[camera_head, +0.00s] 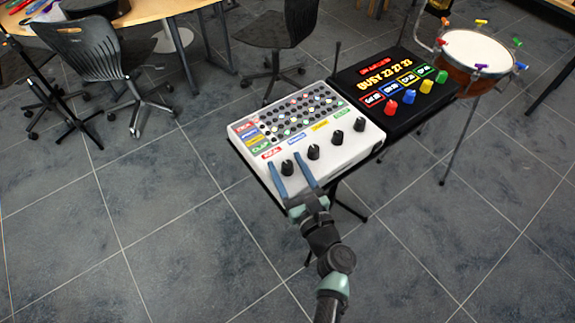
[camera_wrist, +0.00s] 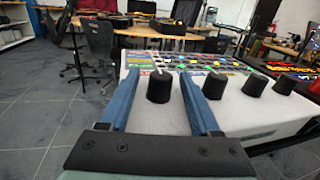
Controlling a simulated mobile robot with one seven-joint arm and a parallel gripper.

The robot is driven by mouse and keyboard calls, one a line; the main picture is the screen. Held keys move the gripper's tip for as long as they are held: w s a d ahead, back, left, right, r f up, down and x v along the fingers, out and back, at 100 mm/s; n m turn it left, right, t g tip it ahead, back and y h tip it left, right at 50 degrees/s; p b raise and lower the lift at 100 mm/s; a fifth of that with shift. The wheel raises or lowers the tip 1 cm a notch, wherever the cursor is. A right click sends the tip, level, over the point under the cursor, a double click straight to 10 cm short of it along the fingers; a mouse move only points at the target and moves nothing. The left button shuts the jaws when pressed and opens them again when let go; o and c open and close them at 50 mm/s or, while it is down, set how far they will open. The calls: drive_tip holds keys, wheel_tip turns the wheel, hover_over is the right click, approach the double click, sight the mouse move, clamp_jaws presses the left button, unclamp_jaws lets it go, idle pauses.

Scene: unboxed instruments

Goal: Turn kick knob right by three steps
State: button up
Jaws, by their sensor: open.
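A white drum machine (camera_head: 322,157) with black knobs along its front stands on a black stand. The kick knob, taken as the leftmost black knob (camera_head: 287,168) by the red label, also shows in the wrist view (camera_wrist: 159,88). A small white mark shows at its top, pointing roughly away from me. My gripper (camera_head: 285,160) has its two blue fingers open, one on each side of this knob. In the wrist view the gripper (camera_wrist: 160,78) shows a small gap between the knob and each finger. The label lettering is too small to read for certain.
Three more black knobs (camera_head: 313,152) run to the right of the fingers. A black box (camera_head: 395,90) with coloured knobs adjoins the machine at the back right. A drum (camera_head: 476,58) stands beyond it. Chairs (camera_head: 95,55) and a table stand at the back left.

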clamp_jaws()
idle(0.4)
drive_tip(key=shift+a+f+m+h+b, duration=0.1)
drive_tip(key=shift+f+m+h+b, duration=0.05)
drive_tip(key=shift+m+h+b, duration=0.2)
drive_tip(key=shift+f+m+t+h+b, duration=0.1)
drive_tip(key=shift+m+t+h+b, duration=0.55)
drive_tip(key=shift+h+b, duration=0.5)
drive_tip(key=shift+m+h+b, duration=0.8)
drive_tip(key=shift+m+h, duration=0.2)
drive_tip(key=shift+h, duration=0.4)
drive_tip(key=shift+m+h+b, duration=0.3)
drive_tip(key=shift+h+b, duration=0.1)
drive_tip(key=shift+h, duration=0.2)
drive_tip(key=shift+m+h+b, duration=0.3)
drive_tip(key=shift+h+b, duration=0.1)
drive_tip(key=shift+h, duration=0.1)
drive_tip(key=shift+m+h+b, duration=0.4)
drive_tip(key=shift+h+b, duration=0.2)
